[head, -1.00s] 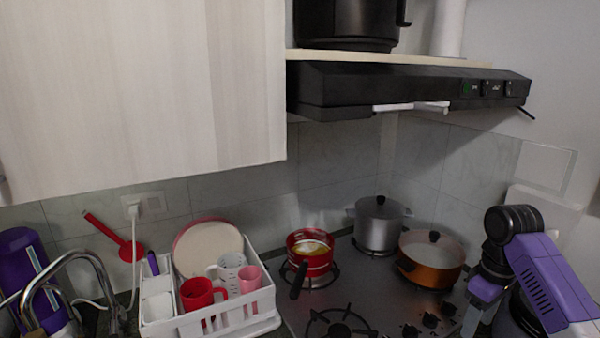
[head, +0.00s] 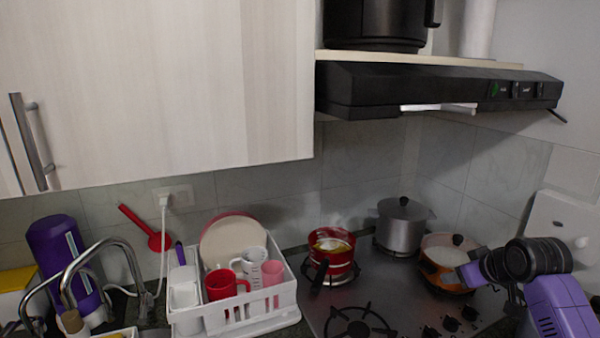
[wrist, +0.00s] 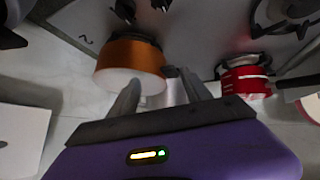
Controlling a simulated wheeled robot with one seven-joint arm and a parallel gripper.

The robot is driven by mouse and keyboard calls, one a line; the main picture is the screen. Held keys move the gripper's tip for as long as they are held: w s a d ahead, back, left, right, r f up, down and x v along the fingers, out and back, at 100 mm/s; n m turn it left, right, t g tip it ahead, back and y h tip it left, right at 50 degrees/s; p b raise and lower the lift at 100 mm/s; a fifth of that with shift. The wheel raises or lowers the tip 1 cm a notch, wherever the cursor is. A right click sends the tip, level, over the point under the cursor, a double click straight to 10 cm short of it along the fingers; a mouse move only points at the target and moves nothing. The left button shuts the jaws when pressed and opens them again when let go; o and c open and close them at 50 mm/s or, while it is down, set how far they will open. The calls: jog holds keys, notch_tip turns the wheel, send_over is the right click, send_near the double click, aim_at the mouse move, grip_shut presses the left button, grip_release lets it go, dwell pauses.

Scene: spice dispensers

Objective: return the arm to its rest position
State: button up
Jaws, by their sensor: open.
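My arm shows at the lower right of the head view, with purple links and a black joint. My gripper (wrist: 160,78) shows in the wrist view with its two grey fingers apart and nothing between them. In the head view the purple hand overlaps the right part of the orange pot (head: 437,257); the fingertips cannot be made out there. In the wrist view the orange pot (wrist: 130,58) appears just beyond the left finger, and I cannot tell the gap.
A red pot (head: 331,262) and a lidded grey pot (head: 400,228) stand on the stove (head: 390,300). A black hood (head: 430,88) hangs above. A white dish rack (head: 250,320) with cups stands left of the stove. A wall cabinet (head: 200,80) is at upper left.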

jog(key=s+a+f+m+t, duration=0.1)
jog(key=s+a+m+t, duration=0.1)
jog(key=a+t, duration=0.5)
jog(key=s+a+f+m, duration=0.2)
jog(key=s+a+m, duration=0.1)
jog(key=s+a, duration=0.55)
jog(key=s+a+f+n, duration=0.1)
jog(key=s+a, duration=0.1)
jog(key=s, duration=1.2)
jog(key=s+a, duration=0.2)
jog(key=s, duration=1.3)
jog(key=s+a+f+n+g, duration=0.1)
jog(key=s+a, duration=0.1)
jog(key=s, duration=1.2)
jog(key=shift+s+a+f+n+y+b, duration=0.15)
jog(key=shift+a+f+n+y+b, duration=0.15)
jog(key=shift+f+b, duration=0.05)
